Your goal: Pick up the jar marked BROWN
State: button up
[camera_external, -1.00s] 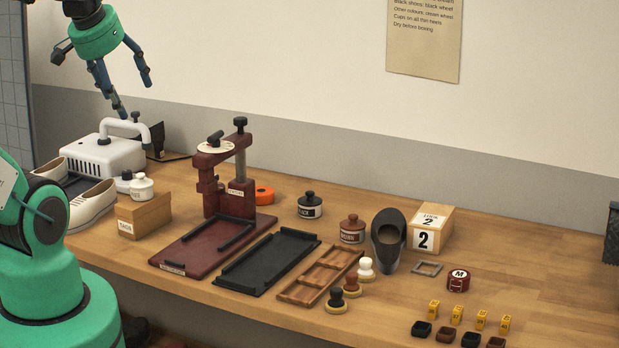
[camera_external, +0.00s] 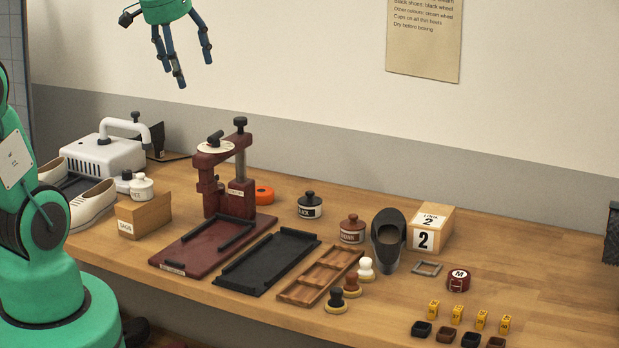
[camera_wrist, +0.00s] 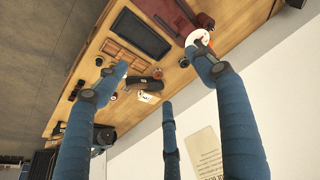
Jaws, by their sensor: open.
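The jar marked BROWN (camera_external: 352,230) is a brown jar with a knobbed lid and a white label. It stands upright on the bench between the black tray and the dark shoe. A similar black jar (camera_external: 310,206) stands behind it to the left, and a white jar (camera_external: 141,187) stands far left. My gripper (camera_external: 184,72) has its fingers spread and empty, high above the back left of the bench, well away from the brown jar.
A dark red press (camera_external: 228,185) stands left of the jars. A black tray (camera_external: 268,262) and a wooden rack (camera_external: 318,276) lie in front. A dark shoe (camera_external: 388,238) and a box marked 2 (camera_external: 430,228) stand close on the right.

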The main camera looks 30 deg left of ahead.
jog(key=w+d+f+g, duration=0.1)
jog(key=w+d+f, duration=0.1)
jog(key=w, duration=0.4)
jog(key=w+d+f, duration=0.2)
jog(key=w+d, duration=0.1)
jog(key=w, duration=0.3)
jog(key=m+g+b, duration=0.2)
jog(key=g, duration=0.1)
send_over(353, 215)
notch_tip(353, 215, down, 29)
jog(key=shift+s+r, duration=0.1)
jog(key=shift+r, duration=0.1)
jog(key=shift+f, duration=0.15)
notch_tip(353, 215, down, 8)
jog(key=shift+r+b, duration=0.1)
jog(key=shift+b, duration=0.45)
jog(key=shift+f, duration=0.25)
jog(key=shift+f, duration=0.1)
